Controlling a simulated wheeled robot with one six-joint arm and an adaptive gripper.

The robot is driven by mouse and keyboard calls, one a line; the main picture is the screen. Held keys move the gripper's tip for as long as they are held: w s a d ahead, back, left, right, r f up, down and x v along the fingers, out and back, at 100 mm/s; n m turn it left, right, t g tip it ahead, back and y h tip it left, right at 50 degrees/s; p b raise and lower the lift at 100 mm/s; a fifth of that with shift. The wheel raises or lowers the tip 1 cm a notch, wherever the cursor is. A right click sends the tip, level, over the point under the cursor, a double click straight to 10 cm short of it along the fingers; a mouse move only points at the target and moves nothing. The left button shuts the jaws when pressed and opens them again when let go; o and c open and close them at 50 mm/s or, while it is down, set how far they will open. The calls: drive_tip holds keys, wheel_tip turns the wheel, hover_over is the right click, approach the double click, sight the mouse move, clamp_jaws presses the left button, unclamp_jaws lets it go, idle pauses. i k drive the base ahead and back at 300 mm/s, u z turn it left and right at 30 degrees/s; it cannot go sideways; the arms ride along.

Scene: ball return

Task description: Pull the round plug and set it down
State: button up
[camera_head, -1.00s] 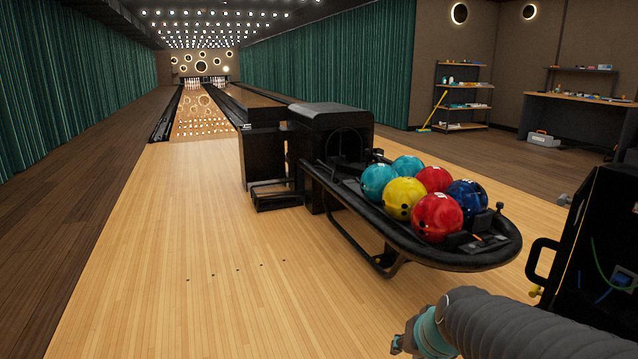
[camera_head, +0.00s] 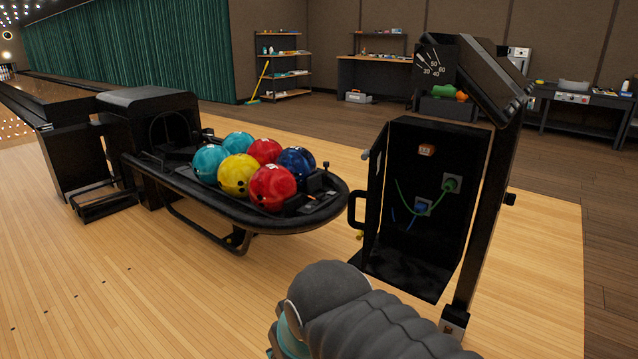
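An open black cabinet (camera_head: 408,262) stands right of centre on the lane floor. Inside it, a green cable (camera_head: 401,199) runs in a loop to a greenish plug (camera_head: 452,184) in a socket on the right of the back wall. A blue plug (camera_head: 422,207) with a blue cable sits lower left of it. An orange fitting (camera_head: 427,150) is higher up. The plugs are small here, so I cannot tell for certain which is round. My grey arm with a teal band crosses the bottom centre, below and left of the cabinet. My gripper's fingers do not show.
A ball return (camera_head: 255,222) with several balls stands to the left. Wood floor is clear at the lower left.

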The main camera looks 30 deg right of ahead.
sight(449, 185)
drive_tip(key=u, duration=0.85)
drive_tip(key=i, duration=0.8)
drive_tip(key=z, duration=2.6)
